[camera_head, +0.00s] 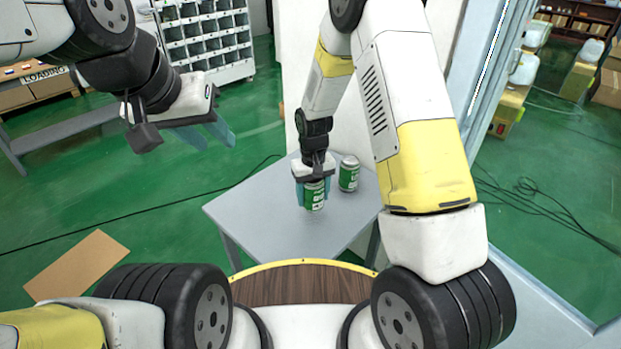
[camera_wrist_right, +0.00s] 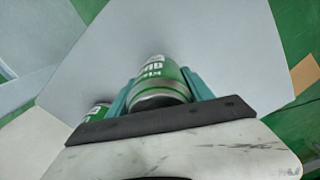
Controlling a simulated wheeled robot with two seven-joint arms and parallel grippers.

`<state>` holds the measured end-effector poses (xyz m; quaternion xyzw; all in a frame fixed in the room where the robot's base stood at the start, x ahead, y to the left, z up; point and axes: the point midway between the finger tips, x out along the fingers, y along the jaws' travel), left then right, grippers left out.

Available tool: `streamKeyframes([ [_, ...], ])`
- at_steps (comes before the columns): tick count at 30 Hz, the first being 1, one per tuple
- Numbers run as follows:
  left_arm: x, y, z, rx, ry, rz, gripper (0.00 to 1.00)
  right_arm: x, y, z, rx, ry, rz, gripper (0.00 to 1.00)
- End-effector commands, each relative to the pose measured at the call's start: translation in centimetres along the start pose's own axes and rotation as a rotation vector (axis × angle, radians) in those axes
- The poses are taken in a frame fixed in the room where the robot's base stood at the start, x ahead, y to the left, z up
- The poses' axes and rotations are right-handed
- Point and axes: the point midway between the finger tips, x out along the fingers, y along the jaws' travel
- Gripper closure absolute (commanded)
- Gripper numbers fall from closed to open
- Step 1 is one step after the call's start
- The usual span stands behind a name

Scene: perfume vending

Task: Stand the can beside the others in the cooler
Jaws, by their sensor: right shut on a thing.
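My right gripper (camera_head: 313,192) is shut on a green and white can (camera_head: 315,196), upright over the grey table. I cannot tell whether its base touches the tabletop. In the right wrist view the held can (camera_wrist_right: 158,80) sits between the teal fingers of my right gripper (camera_wrist_right: 160,85). A second green can (camera_head: 349,174) stands on the table just right of the held one; in the right wrist view it (camera_wrist_right: 97,112) is partly hidden by the gripper. My left gripper (camera_head: 207,132) is open and empty, in the air left of the table. I cannot make out a cooler.
The small grey table (camera_head: 260,217) has clear room left of and in front of the cans. A white panel (camera_head: 291,70) stands behind it. A rack of bins (camera_head: 208,45) is at the back left. Black cables (camera_head: 545,205) lie on the green floor at right.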

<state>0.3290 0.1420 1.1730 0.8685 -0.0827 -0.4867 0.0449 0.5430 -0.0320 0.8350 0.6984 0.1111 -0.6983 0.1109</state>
Motion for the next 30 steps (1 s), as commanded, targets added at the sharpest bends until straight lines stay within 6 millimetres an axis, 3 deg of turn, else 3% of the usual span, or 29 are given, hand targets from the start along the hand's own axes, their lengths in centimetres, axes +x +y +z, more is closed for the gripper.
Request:
streamKeyframes([
  [9, 0.0, 0.0, 0.0, 0.0, 0.0, 0.0, 0.64, 0.3, 0.9, -2.7, 0.001, 0.001, 0.0, 1.0],
  [16, 0.0, 0.0, 0.0, 0.0, 0.0, 0.0, 0.64, 3.6, 0.9, -2.5, 0.0, -0.002, 0.0, 1.0],
  [27, 0.0, 0.0, 0.0, 0.0, 0.0, 0.0, 0.64, 4.0, 0.9, -2.5, 0.0, 0.0, 0.0, 1.0],
  [28, 0.0, 0.0, 0.0, 0.0, 0.0, 0.0, 0.64, 4.1, 0.9, -2.5, 0.0, 0.0, 0.0, 0.37],
  [30, 0.0, 0.0, 0.0, 0.0, 0.0, 0.0, 0.64, 4.0, 0.9, -2.5, 0.0, 0.0, 0.0, 0.23],
])
